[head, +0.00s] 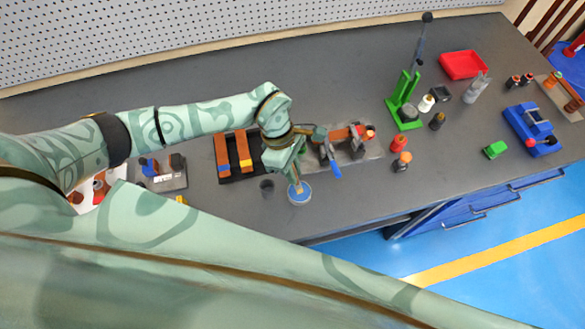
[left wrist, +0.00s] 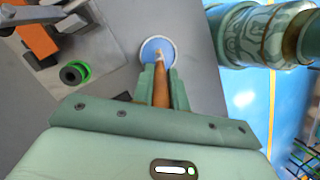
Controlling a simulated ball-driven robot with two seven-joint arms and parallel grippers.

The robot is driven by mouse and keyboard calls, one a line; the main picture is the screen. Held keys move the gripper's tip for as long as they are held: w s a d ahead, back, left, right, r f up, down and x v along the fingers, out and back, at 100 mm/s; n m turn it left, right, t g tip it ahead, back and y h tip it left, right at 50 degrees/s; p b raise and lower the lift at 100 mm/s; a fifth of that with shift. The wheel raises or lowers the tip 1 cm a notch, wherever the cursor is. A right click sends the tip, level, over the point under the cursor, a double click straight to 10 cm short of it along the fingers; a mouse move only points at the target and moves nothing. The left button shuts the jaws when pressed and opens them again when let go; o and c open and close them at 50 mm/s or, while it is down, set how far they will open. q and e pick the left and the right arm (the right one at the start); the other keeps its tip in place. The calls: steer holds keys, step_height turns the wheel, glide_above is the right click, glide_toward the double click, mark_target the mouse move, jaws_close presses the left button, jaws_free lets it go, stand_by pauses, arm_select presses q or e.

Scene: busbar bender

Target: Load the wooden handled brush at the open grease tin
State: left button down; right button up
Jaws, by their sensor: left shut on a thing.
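My left gripper (head: 297,176) is shut on the wooden handle of the brush (left wrist: 160,88) and points down near the bench's front edge. In the left wrist view the brush lies between the two fingers (left wrist: 162,82), its pale tip pointing at the grease tin. The grease tin (head: 299,194) is a small round tin with a pale rim and a blue inside; it also shows in the left wrist view (left wrist: 152,43). The brush tip appears over or in the tin; I cannot tell whether it touches. My right gripper is not in view.
A bending device (head: 352,150) stands just right. Farther right are bottles, a green stand (head: 397,110) and a red bin (head: 463,65).

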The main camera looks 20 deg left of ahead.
arm_select(q)
step_height(320, 180, up, 7)
steer(key=p, duration=0.5)
steer(key=shift+p, duration=0.35)
stand_by(0.7)
